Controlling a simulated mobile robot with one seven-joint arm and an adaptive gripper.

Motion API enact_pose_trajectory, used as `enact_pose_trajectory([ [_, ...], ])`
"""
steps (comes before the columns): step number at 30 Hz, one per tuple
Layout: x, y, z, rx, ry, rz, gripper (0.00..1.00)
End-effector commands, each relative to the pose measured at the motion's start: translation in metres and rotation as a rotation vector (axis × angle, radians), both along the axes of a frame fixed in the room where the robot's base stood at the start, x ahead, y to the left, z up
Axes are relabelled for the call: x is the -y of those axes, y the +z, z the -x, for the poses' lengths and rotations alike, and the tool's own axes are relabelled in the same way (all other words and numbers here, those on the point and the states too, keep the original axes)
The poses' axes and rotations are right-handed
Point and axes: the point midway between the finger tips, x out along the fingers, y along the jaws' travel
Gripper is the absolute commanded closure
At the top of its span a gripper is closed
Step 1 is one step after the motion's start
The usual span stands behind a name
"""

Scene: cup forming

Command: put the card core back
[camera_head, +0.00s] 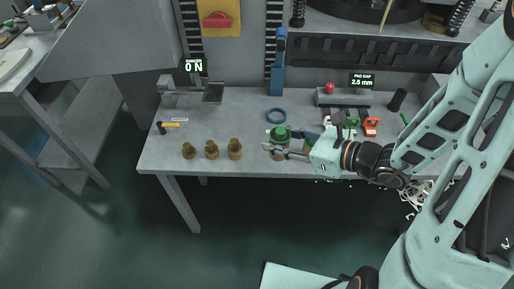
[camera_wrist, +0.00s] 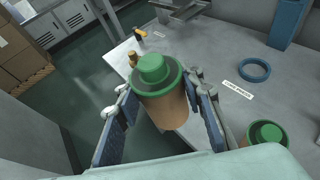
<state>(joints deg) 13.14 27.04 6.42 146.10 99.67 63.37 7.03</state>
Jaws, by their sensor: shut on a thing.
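A tan cylinder with a green knobbed cap, likely the card core (camera_wrist: 170,108), is between the blue-padded fingers of my gripper (camera_wrist: 163,115) in the wrist view. My gripper is shut on its sides, and it appears upright near the table's front edge. In the head view, its green cap (camera_head: 280,133) shows at the tips of my gripper (camera_head: 281,150). A second green-capped tan cylinder (camera_wrist: 266,135) stands on the table to the right in the wrist view. A blue ring (camera_wrist: 254,70) lies flat behind it, beside a white label too small to read surely.
Several small brown pieces (camera_head: 212,150) stand along the front left of the grey table (camera_head: 240,105). A yellow-and-black tool (camera_head: 170,125) lies at the left. A blue upright post (camera_head: 278,75) stands at the back. Red and green items (camera_head: 371,127) are on the right. Table between ring and brown pieces is clear.

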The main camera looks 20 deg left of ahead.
Motion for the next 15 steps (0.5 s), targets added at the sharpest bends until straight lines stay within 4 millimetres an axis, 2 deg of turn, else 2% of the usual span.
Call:
enact_pose_trajectory([
  [1, -0.001, -0.005, -0.001, 0.003, 0.002, 0.001, 0.88],
  [11, -0.007, -0.006, -0.003, 0.001, 0.000, 0.001, 0.88],
  [15, -0.021, -0.013, -0.015, -0.001, 0.003, 0.001, 0.88],
])
